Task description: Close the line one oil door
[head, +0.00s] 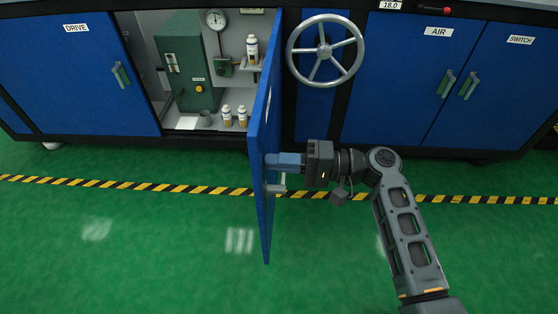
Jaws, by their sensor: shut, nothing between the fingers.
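The blue door (265,120) stands wide open, swung out toward me and seen nearly edge-on. It is hinged at the right side of an open bay with oil bottles inside; any label on its face cannot be read from here. A grey handle (276,188) sticks out on the right of the door, near its outer edge. My gripper (272,161) is shut and empty, its blue fingers at the right face of the door, just above the handle. I cannot tell whether the fingertips press on the door.
The bay holds a green tank (190,65), a gauge (215,20), a bottle on a shelf (252,48) and bottles on the floor (242,116). A handwheel (325,50) is right of the door. The DRIVE door (70,75) and AIR door (405,80) are closed. Green floor in front is clear.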

